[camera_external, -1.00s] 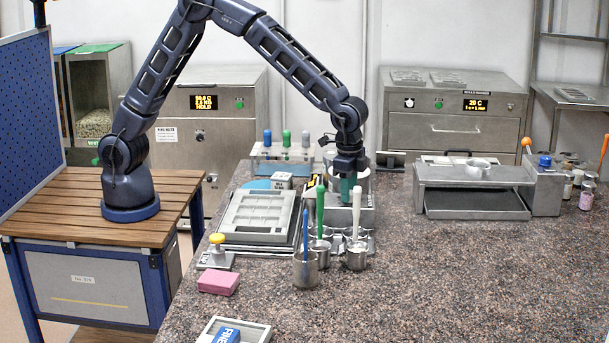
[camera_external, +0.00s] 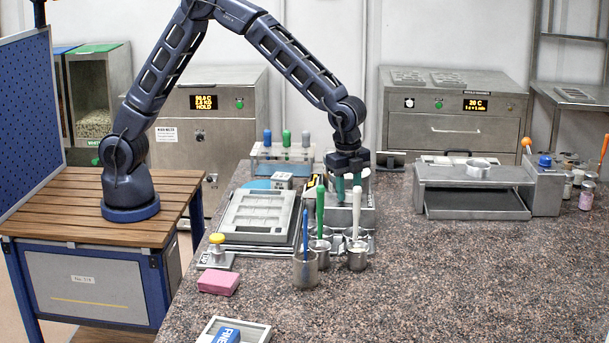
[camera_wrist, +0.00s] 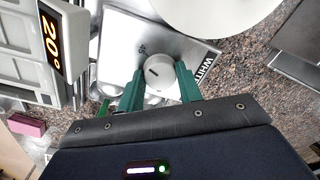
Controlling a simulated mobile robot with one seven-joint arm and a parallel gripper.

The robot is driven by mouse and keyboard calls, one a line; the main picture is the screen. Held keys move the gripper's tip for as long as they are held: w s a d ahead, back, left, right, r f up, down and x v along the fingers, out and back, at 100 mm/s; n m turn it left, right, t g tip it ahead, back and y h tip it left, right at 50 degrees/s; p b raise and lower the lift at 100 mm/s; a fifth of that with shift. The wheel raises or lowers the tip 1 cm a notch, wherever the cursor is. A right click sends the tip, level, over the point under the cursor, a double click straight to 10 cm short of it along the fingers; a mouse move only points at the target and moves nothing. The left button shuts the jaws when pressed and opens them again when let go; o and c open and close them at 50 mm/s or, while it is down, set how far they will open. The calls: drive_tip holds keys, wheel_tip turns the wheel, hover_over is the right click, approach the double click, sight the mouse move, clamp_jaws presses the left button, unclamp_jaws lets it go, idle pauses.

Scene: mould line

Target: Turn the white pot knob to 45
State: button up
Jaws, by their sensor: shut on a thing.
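The white pot knob (camera_wrist: 157,74) is a round pale grey dial with a short dark mark, in the wrist view. It sits on the metal top of a unit labelled WHITE (camera_wrist: 118,42). My gripper (camera_wrist: 160,78) has its green fingers on both sides of the knob and is shut on it. In the external view my gripper (camera_external: 348,198) points down at the metal unit, and the knob cannot be made out there.
A green-handled tool (camera_external: 320,208) and a white-handled one (camera_external: 356,205) stand in metal cups just in front of my gripper. A grey mould tray (camera_external: 257,215) lies to the left. A pink block (camera_external: 218,281) is nearer the front.

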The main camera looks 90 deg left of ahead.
sight(347, 192)
idle(0.3)
drive_tip(key=o, duration=1)
wheel_tip(347, 192, up, 11)
drive_tip(key=shift+s+d, duration=0.15)
drive_tip(key=shift+s, duration=0.05)
drive_tip(key=shift+f, duration=0.1)
